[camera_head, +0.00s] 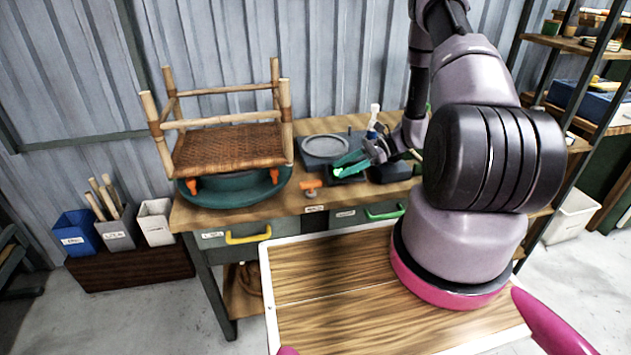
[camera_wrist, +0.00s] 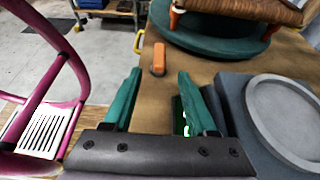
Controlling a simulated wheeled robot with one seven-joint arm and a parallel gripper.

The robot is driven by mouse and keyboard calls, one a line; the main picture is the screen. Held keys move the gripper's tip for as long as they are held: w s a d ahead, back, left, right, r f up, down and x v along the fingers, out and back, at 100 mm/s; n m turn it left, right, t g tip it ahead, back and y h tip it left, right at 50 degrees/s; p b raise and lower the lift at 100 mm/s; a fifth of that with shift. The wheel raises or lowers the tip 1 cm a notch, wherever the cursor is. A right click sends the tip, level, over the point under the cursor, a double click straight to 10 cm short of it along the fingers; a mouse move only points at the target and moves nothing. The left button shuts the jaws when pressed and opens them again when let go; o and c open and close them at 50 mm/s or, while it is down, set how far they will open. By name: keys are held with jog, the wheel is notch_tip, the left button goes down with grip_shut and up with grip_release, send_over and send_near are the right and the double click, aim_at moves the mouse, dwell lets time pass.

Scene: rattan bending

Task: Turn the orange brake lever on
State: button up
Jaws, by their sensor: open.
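The orange brake lever (camera_head: 311,187) stands at the front edge of the workbench, right of the green turntable (camera_head: 232,193). In the wrist view the orange lever (camera_wrist: 158,58) lies beyond the fingertips, between their lines, pointing away from me. My gripper (camera_head: 338,167), with green fingers, is behind and to the right of the lever in the head view. It also shows in the wrist view (camera_wrist: 159,74), open and empty, apart from the lever.
An upturned rattan stool (camera_head: 228,142) sits on the turntable, with orange clamps at its rim. A grey round plate (camera_head: 326,146) on a dark base lies close beside my gripper. Yellow (camera_head: 248,236) and green (camera_head: 384,212) drawer handles stick out below the bench top.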

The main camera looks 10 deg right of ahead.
aim_at(313, 182)
jog(key=x, duration=0.9)
jog(key=shift+a+f, duration=0.15)
jog(key=shift+a, duration=0.2)
grip_shut()
